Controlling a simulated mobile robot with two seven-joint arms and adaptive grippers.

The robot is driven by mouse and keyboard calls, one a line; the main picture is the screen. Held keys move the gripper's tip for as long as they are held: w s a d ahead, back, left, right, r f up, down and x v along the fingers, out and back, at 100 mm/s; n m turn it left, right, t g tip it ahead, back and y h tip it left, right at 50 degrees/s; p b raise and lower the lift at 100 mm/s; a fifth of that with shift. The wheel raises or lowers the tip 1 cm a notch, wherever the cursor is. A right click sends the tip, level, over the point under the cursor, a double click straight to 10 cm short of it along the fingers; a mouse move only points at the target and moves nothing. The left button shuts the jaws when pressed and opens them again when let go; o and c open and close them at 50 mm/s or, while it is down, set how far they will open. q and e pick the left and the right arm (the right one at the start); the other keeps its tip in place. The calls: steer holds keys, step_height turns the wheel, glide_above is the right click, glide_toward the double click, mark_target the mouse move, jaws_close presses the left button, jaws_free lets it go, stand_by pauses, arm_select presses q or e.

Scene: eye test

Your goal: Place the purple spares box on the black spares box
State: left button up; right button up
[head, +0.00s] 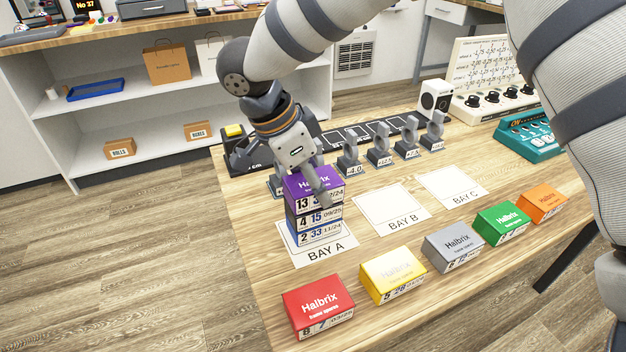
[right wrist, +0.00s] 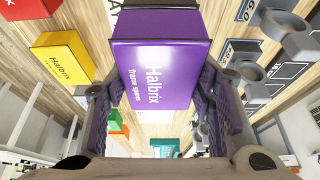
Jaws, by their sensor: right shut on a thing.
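The purple spares box (head: 299,187) is at the top of a stack at Bay A. My right gripper (head: 309,184) is over it, with a finger down its near side. In the right wrist view the purple box (right wrist: 160,72) fills the space between the two fingers, and the gripper is shut on it. Directly under it is a dark box (head: 319,219), apparently the black spares box, seen mostly by its label. A blue box (head: 320,236) is at the bottom. I cannot tell whether the purple box touches the dark one. My left gripper is not in view.
The Bay A sheet (head: 325,254) lies under the stack. The Bay B (head: 391,209) and Bay C (head: 451,188) sheets are bare. Red (head: 318,302), yellow (head: 392,270), grey (head: 453,242), green (head: 503,219) and orange (head: 541,202) boxes line the front. Grey stands (head: 379,153) are behind.

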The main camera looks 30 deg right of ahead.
steer(key=shift+f, duration=0.2)
steer(key=o, duration=1.2)
steer(key=shift+r, duration=0.1)
steer(key=v, duration=1.2)
steer(key=shift+r, duration=0.15)
